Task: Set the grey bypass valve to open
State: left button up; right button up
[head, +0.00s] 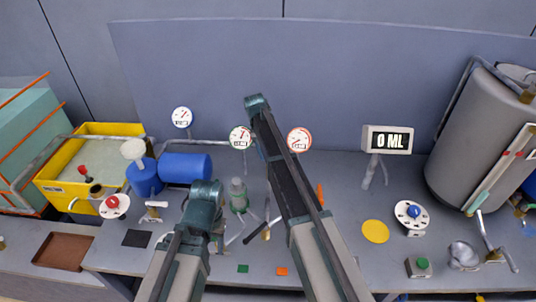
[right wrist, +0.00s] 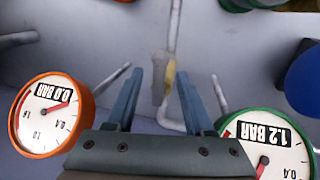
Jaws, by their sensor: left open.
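In the right wrist view, a grey handle (right wrist: 158,92) beside a yellow-brass body (right wrist: 170,74) sits on a thin grey pipe (right wrist: 176,28); it looks like the grey bypass valve. The handle lies roughly along the pipe. My right gripper (right wrist: 160,78) is open, one finger on each side of the valve, with gaps and no visible contact. In the head view my right arm hides the valve and this gripper. My left gripper (head: 218,240) is low over the bench at left centre, open, its fingers partly hidden by my arm.
A green-rimmed gauge (head: 240,137) reading 1.2 BAR and an orange-rimmed gauge (head: 299,139) reading 0.0 BAR flank my right arm. A blue tank (head: 185,167), a green-based bottle (head: 238,195) and a brass valve (head: 266,232) stand nearby. A display (head: 388,140) reads 0 ML.

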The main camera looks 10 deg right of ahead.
notch_tip(320, 180, up, 14)
jog(key=a+p, duration=0.2)
jog(key=p, duration=1.1)
jog(key=shift+w+a+f+p, duration=0.2)
jog(key=shift+w+a+p, duration=0.1)
jog(key=shift+w, duration=0.1)
jog(key=s+a+f+n+b, duration=0.2)
jog(key=s+a+f+b, duration=0.1)
jog(key=s, duration=0.8)
jog(key=s+a+f+n+b, duration=0.2)
jog(key=s+f+b, duration=0.3)
jog(key=s, duration=0.7)
jog(key=s+a+f+n+y+b, duration=0.1)
jog(key=s+a+f+n+b, duration=0.2)
jog(key=s, duration=0.8)
notch_tip(320, 180, down, 2)
jog(key=shift+s+a+f+b, duration=0.25)
jog(key=shift+a+b, duration=0.35)
jog(key=shift+b, duration=0.5)
